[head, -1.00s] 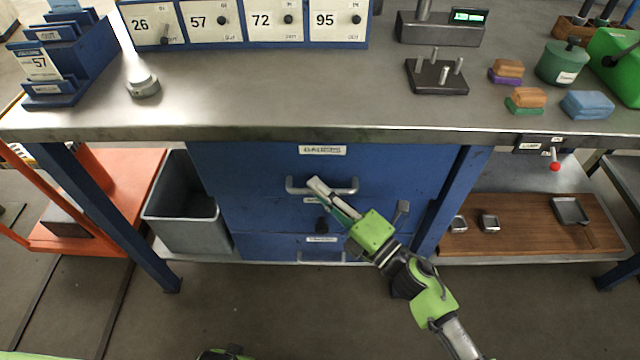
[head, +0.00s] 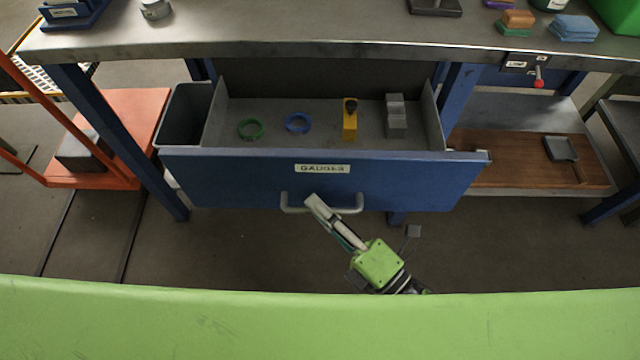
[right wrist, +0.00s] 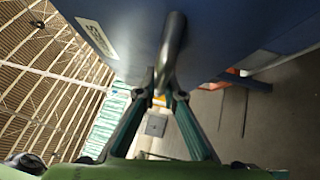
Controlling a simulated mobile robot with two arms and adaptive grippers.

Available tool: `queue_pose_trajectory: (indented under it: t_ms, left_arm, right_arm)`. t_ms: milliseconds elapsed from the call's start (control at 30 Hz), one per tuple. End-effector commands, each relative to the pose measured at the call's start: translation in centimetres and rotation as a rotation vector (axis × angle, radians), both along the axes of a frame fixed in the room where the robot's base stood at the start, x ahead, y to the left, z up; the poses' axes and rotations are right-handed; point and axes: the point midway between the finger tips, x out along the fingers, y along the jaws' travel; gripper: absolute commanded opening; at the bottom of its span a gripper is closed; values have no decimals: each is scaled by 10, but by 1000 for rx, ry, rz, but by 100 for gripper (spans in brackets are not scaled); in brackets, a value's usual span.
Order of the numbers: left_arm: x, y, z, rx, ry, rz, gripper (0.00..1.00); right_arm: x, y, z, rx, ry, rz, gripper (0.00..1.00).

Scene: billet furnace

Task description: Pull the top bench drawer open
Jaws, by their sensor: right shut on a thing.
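The top bench drawer (head: 230,180) is blue, labelled GAUGES, and stands well out from under the bench top in the head view. Its grey bar handle (head: 350,208) runs across the middle of the front. My right gripper (head: 318,208) is shut on the handle, left of its middle. In the right wrist view the handle (right wrist: 172,45) runs down between the two fingers (right wrist: 161,92). Inside the drawer lie a green ring (head: 250,128), a blue ring (head: 297,122), a yellow gauge (head: 350,120) and grey blocks (head: 396,115). My left gripper does not show.
The bench top (head: 300,35) overhangs the drawer's back. A grey bin (head: 183,120) and an orange cart (head: 125,120) stand left. A lower shelf with a wooden board (head: 500,160) is at right. A red-knobbed lever (head: 538,80) hangs under the bench edge. Floor below the drawer is clear.

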Motion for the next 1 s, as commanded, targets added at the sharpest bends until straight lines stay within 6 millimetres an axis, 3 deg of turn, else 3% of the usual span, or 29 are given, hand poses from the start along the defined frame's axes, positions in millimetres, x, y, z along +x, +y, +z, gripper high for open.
queue_pose_trajectory:
  t_ms: [300, 733, 767, 800, 1000]
  left_arm:
    - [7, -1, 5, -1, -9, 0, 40]
    - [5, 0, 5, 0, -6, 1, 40]
    - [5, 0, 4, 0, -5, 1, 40]
    - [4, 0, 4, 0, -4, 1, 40]
    - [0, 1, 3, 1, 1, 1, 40]
  right_arm:
    - [-25, 0, -1, -2, 2, -2, 0]
    - [-27, -1, -1, -2, 1, -2, 0]
    - [-27, -1, -1, -2, 1, -2, 14]
    - [-27, -1, -1, -2, 1, -2, 17]
    - [-27, 0, 0, -1, 0, -2, 17]
